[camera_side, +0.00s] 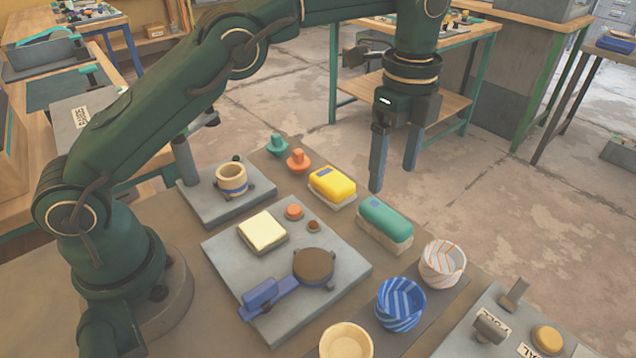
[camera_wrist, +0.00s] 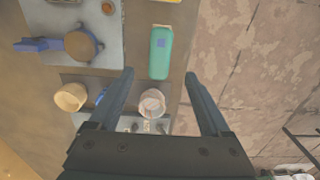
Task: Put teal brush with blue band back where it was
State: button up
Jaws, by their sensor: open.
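The teal brush with a blue band (camera_side: 385,220) lies on the workbench near its far right edge, teal back up and pale bristles down. In the wrist view the teal brush (camera_wrist: 160,58) shows ahead of the fingertips, roughly in line with the gap between them. My gripper (camera_side: 394,176) is open and empty, raised above the bench edge with fingers pointing down. In the wrist view its two fingers (camera_wrist: 159,76) are spread wide. A yellow brush (camera_side: 333,183), also with a blue patch, lies beside the teal one.
A grey plate (camera_side: 345,258) holds a brown disc with a blue handle (camera_side: 270,292) and a pale yellow block (camera_side: 262,232). Several cups, including a blue striped one (camera_side: 400,303), stand on a dark strip in front. Teal and orange knobs (camera_side: 298,160) stand behind. Floor lies beyond the bench edge.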

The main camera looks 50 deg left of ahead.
jog(key=s+a+r+n+t, duration=0.3)
jog(key=s+a+r+n, duration=0.3)
jog(key=s+r+n, duration=0.35)
jog(key=s+a+f+n+t, duration=0.2)
jog(key=s+f+n, duration=0.3)
jog(key=s+n, duration=0.3)
jog(key=s+a, duration=0.1)
jog(key=s, duration=0.2)
jog(key=shift+a+f+t, duration=0.15)
jog(key=shift+f+t, duration=0.15)
